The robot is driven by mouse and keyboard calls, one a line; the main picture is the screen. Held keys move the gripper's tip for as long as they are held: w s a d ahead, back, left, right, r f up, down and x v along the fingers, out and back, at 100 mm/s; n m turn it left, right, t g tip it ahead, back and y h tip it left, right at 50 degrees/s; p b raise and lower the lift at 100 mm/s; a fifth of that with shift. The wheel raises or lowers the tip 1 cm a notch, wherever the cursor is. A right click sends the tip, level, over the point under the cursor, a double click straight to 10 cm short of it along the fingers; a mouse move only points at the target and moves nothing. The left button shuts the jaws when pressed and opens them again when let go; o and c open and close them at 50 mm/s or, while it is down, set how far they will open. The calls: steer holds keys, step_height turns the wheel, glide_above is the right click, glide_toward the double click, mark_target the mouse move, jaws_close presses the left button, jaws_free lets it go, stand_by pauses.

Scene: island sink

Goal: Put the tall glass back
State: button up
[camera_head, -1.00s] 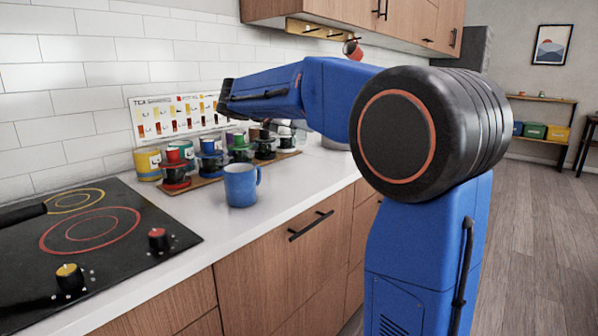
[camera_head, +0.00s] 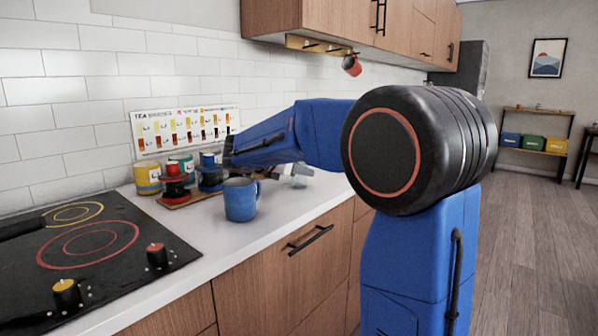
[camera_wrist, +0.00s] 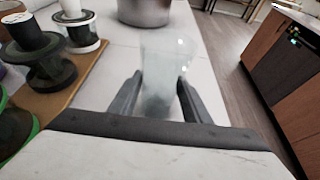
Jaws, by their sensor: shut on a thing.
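A tall clear glass (camera_wrist: 163,75) stands between my gripper's fingers in the wrist view. My gripper (camera_wrist: 158,95) is shut on it, one dark finger along each side. The glass looks slightly blurred, and its base is hidden behind the gripper body. In the head view my blue arm hides most of my gripper. A pale, glassy shape (camera_head: 299,172) shows just past the arm's end, low over the white counter. I cannot tell whether the glass touches the counter.
A blue mug (camera_head: 240,200) stands on the counter near the front edge. Coloured canisters (camera_head: 147,177) and a wooden board (camera_head: 193,199) with stacked holders are by the wall. A metal pot (camera_wrist: 144,12) is beyond the glass. A black cooktop (camera_head: 90,250) is at left.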

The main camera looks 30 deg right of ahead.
steer(key=o, duration=1.2)
steer(key=shift+f, duration=0.1)
steer(key=shift+s+a+r, duration=0.1)
steer(key=shift+a+r, duration=0.15)
steer(key=shift+a, duration=0.05)
steer(key=v, duration=1.1)
steer(key=shift+s+a+r, duration=0.1)
